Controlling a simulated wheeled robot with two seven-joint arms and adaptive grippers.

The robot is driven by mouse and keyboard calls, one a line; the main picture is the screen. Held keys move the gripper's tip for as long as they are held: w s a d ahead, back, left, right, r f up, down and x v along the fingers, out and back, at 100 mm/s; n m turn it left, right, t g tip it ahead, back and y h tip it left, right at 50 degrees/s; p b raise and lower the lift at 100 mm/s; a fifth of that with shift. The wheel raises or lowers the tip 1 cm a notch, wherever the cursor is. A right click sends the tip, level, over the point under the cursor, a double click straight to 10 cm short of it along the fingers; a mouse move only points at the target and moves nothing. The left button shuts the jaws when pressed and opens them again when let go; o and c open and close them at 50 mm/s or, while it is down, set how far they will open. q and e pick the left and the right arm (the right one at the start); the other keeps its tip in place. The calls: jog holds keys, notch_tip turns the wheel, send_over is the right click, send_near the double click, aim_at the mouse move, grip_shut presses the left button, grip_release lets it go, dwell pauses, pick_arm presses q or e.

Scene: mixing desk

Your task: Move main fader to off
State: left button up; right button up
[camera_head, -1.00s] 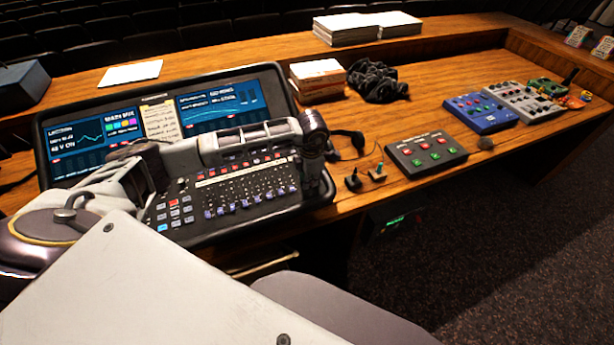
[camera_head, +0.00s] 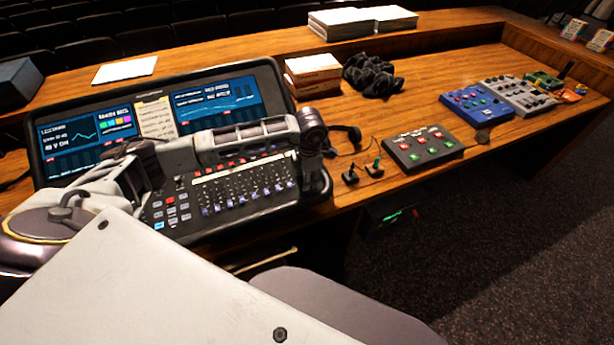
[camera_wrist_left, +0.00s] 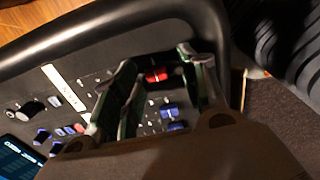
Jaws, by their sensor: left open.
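The mixing console (camera_head: 160,243) stands on the wooden desk, with screens at its back and rows of knobs and faders. My left arm reaches across it from the left, and my left gripper (camera_head: 316,184) hangs over its right end. The left wrist view shows the gripper (camera_wrist_left: 157,58) open, a finger on each side of a red fader cap (camera_wrist_left: 155,75), which may be the main fader. A blue cap (camera_wrist_left: 172,112) also lies between the fingers, nearer the wrist. I cannot tell whether a finger touches the red cap. My right gripper is not in view.
A black button box (camera_head: 423,147), two small joysticks (camera_head: 374,168) and a blue box (camera_head: 478,107) stand to the right. A headset (camera_head: 347,136) lies just beyond the gripper. A box stack (camera_head: 314,75) and dark cloth-like bundle (camera_head: 372,76) sit behind.

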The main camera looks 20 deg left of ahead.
pick_arm(q)
notch_tip(320, 180, up, 12)
jog(key=d, duration=0.1)
jog(key=shift+s, duration=0.45)
dwell(0.8)
